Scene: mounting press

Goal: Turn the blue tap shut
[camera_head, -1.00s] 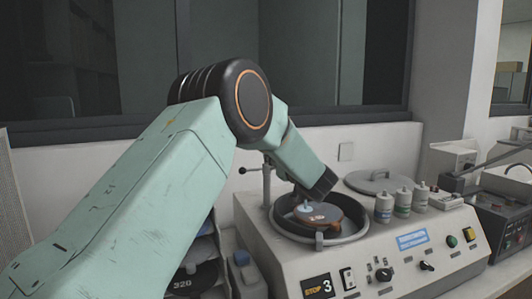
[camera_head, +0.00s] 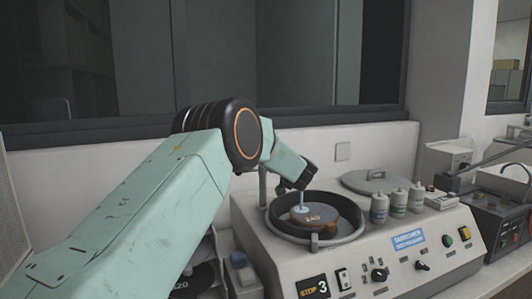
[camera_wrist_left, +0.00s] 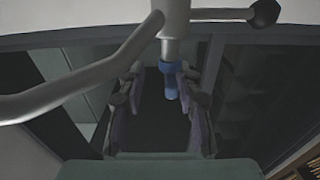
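In the left wrist view the blue tap (camera_wrist_left: 171,81) hangs on a short metal stem below a grey post (camera_wrist_left: 175,15). My left gripper (camera_wrist_left: 161,75) is open around it, one finger on each side. The tap is closer to the right finger; I cannot tell whether they touch. In the head view my left arm's dark end (camera_head: 299,180) is over the round bowl, and the tap and fingertips cannot be made out. A thin pale blue column (camera_head: 301,202), which looks like water, stands over the disc (camera_head: 315,218). My right gripper is out of view.
A curved metal spout (camera_wrist_left: 85,85) and a black-ended lever (camera_wrist_left: 262,13) are close to the gripper. The machine's bowl rim (camera_head: 358,232) lies below the arm. White bottles (camera_head: 397,202) and a round lid (camera_head: 375,181) stand to the right.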

